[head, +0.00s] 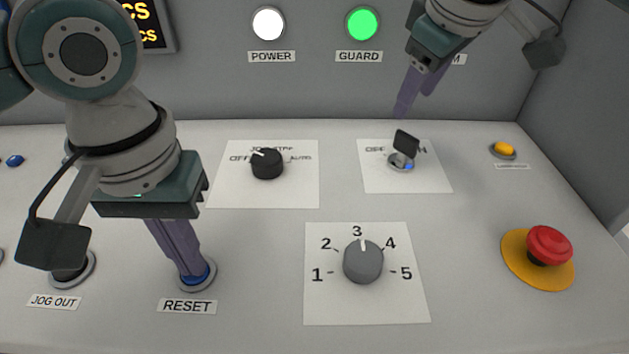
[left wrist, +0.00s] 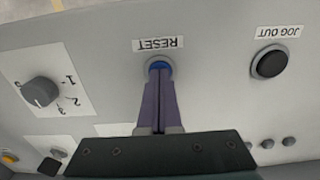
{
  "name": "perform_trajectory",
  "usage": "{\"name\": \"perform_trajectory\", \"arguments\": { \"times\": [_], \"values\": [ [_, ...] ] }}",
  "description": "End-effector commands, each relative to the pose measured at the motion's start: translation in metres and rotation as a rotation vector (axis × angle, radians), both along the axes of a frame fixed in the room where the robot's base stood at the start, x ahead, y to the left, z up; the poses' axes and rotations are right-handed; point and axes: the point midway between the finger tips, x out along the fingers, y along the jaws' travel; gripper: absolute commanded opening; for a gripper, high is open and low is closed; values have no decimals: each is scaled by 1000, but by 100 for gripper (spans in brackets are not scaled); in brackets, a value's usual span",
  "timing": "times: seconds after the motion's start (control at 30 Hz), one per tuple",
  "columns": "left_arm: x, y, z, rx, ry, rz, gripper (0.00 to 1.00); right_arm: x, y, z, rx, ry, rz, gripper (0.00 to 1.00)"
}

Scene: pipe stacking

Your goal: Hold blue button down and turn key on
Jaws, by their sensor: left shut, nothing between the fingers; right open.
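The blue button (head: 197,276) labelled RESET sits in a silver ring at the front left of the panel; it also shows in the left wrist view (left wrist: 158,66). My left gripper (head: 193,272) is shut and empty, its purple fingertips on the blue button and covering part of it. How far the button is pressed, I cannot tell. The key (head: 406,140) has a black head and stands in a silver lock on a white plate marked OFF on its left. My right gripper (head: 414,104) is open above and behind the key, apart from it.
A black selector knob (head: 267,163) stands left of the key, and a grey numbered dial (head: 363,261) in front. A red mushroom button (head: 549,245) and a yellow button (head: 503,150) are at the right. The JOG OUT button (left wrist: 270,63) is beside RESET.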

Motion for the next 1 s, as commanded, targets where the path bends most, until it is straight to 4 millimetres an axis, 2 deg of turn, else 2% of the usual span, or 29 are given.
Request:
{"name": "perform_trajectory", "arguments": {
  "times": [0.07,0.8,1.0],
  "values": [
    [-1,4,-1,11,2,5,0,0,0,-2,0,0,0,55],
    [1,1,86,4,-1,2,0,0,0,0,0,0,0,55],
    [0,1,97,4,1,2,0,0,0,0,0,0,0,55]
  ]
}}
